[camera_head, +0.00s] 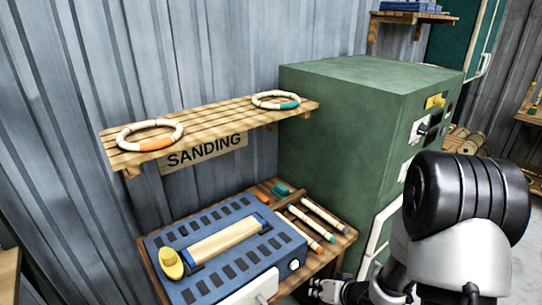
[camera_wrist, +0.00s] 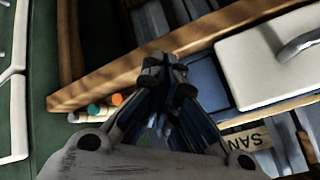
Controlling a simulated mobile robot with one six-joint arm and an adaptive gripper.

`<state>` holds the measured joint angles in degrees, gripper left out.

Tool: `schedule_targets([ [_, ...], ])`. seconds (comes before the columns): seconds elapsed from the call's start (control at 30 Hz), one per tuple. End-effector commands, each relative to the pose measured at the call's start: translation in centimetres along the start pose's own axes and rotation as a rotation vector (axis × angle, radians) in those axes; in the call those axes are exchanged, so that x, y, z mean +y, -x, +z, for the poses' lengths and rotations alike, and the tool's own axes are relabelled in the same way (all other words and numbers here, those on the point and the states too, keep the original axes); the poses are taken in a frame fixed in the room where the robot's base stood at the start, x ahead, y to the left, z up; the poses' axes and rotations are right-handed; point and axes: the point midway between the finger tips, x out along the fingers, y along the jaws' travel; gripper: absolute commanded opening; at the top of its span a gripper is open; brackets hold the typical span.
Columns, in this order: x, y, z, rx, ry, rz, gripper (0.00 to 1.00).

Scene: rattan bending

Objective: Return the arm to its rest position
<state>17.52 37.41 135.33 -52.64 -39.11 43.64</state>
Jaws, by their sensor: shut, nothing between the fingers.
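My gripper (camera_head: 328,290) shows at the bottom of the head view, low in front of the wooden workbench (camera_head: 345,240) and left of my arm's black joint. In the wrist view my gripper (camera_wrist: 165,65) points up the picture with its fingertips together and nothing between them. Behind it in that view is the edge of the wooden bench (camera_wrist: 205,38). The fingers hide part of the bench and the blue machine. I cannot tell the exact gap between my gripper and the bench edge.
The bench holds a blue sanding machine (camera_head: 180,242) and several coloured-tip sticks (camera_head: 325,217). A green cabinet (camera_head: 345,125) stands behind my arm. A slatted shelf (camera_head: 215,122) bears two rings, one orange-marked (camera_head: 155,144), one teal-marked (camera_head: 290,103). A white drawer-like box (camera_wrist: 270,62) shows close by.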

Motion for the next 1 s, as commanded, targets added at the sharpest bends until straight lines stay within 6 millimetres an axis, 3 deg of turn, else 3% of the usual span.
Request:
schedule_targets([
  [0.17, 0.4, 3.8, -4.0, 0.028, 0.095, 0.155, 0.00],
  [0.3, 0.2, 9.5, -7.0, 0.034, 0.160, 0.327, 0.00],
  [0.47, -1.3, 16.6, -7.7, 0.009, 0.182, 0.466, 0.00],
  [0.57, -2.9, 20.8, -6.8, -0.021, 0.176, 0.512, 0.00],
  [0.7, -5.7, 26.1, -3.8, -0.082, 0.163, 0.521, 0.00],
  [0.83, -8.6, 29.7, -0.1, -0.148, 0.162, 0.476, 0.00],
  [1.0, -11.4, 32.4, 3.8, -0.217, 0.175, 0.403, 0.00],
])
